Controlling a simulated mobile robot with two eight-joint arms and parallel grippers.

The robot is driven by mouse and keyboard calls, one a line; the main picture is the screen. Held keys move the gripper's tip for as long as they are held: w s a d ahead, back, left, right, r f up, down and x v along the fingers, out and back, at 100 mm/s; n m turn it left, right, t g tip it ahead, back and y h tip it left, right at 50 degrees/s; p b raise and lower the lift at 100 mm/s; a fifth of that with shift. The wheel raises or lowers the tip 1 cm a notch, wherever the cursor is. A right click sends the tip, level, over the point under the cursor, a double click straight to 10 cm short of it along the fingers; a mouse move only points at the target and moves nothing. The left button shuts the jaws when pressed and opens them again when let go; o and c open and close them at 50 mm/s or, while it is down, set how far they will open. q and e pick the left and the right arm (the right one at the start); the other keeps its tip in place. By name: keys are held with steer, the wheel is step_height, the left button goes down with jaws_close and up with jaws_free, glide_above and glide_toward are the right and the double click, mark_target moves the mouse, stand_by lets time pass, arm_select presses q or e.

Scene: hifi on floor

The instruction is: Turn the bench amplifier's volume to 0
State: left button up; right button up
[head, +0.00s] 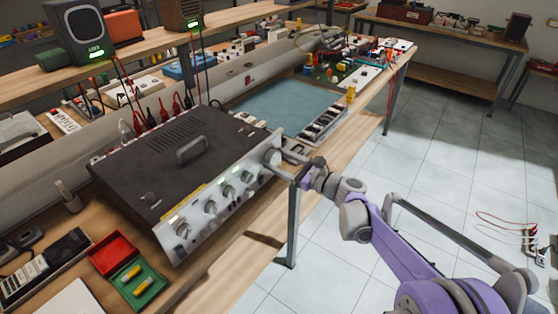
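The bench amplifier (165,165) is a dark box with a handle on top and a silver front panel, sitting on the wooden bench. A large round silver knob (271,157) is at the right end of its panel. Several smaller knobs, one of them at the left end (182,230), line the rest of the panel. My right gripper (284,166) is at the large knob, its fingers reaching to the knob from the right. Whether they grip it or only stand around it is too small to tell. The knob's pointer and scale cannot be read. My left gripper is not in view.
A red and green box (128,268) with small yellow items lies left of the amplifier on the bench. A blue mat (285,103) and a green circuit board (335,70) lie beyond it. Cables rise behind the amplifier. The tiled floor (445,170) at right is mostly clear.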

steer(key=c, duration=0.8)
steer(key=shift+n, duration=0.4)
steer(key=shift+c, duration=0.2)
steer(key=n+p, duration=0.1)
steer(key=n, duration=0.2)
steer(key=shift+n, duration=0.4)
steer(key=n+p, duration=0.1)
steer(key=n, duration=0.3)
steer(key=shift+n, duration=0.3)
steer(key=n+p, duration=0.1)
steer(key=n, duration=0.3)
steer(key=n+p, duration=0.1)
steer(key=n, duration=0.4)
steer(key=shift+f, duration=0.1)
